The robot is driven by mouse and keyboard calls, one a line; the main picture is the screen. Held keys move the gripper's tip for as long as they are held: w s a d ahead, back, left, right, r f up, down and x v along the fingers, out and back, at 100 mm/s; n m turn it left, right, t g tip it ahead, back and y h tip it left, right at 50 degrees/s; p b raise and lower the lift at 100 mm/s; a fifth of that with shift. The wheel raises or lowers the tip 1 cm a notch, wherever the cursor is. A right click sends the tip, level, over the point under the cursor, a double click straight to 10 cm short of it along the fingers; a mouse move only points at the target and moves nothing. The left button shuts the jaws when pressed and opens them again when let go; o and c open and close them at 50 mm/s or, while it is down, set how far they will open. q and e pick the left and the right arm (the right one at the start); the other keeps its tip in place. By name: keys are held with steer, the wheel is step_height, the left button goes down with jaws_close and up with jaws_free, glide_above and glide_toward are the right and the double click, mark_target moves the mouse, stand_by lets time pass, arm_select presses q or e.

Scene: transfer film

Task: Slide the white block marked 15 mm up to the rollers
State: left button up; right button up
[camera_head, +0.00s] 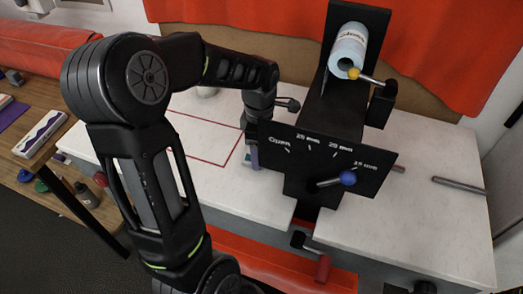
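The black laminating machine (318,150) stands on the white worktop. Its front panel is marked Open, 25 mm, 20 mm and 15 mm, and a lever with a blue knob (348,178) points toward the 15 mm side. I cannot make out the rollers. No white block marked 15 mm can be made out. My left arm reaches over the worktop, and its gripper (253,148) points down just left of the panel. A small purple and teal piece shows at its tip; I cannot tell whether it is held. My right gripper is not in view.
A red rectangle outline (205,160) marks the worktop left of the machine. A blue film roll (348,50) sits atop the machine. A crank with a red handle (322,268) hangs at the front. A wooden table (38,185) at left holds a wave-patterned white piece (42,133).

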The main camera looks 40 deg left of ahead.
arm_select(q)
steer(key=shift+d, duration=0.15)
steer(key=o, duration=1.5)
steer(key=shift+w, duration=0.1)
steer(key=shift+r, duration=0.1)
steer(key=shift+w+r, duration=0.1)
steer(key=shift+r, duration=0.25)
step_height(320, 180, up, 7)
steer(key=shift+f+b, duration=0.1)
steer(key=shift+b, duration=0.3)
steer(key=shift+s, duration=0.2)
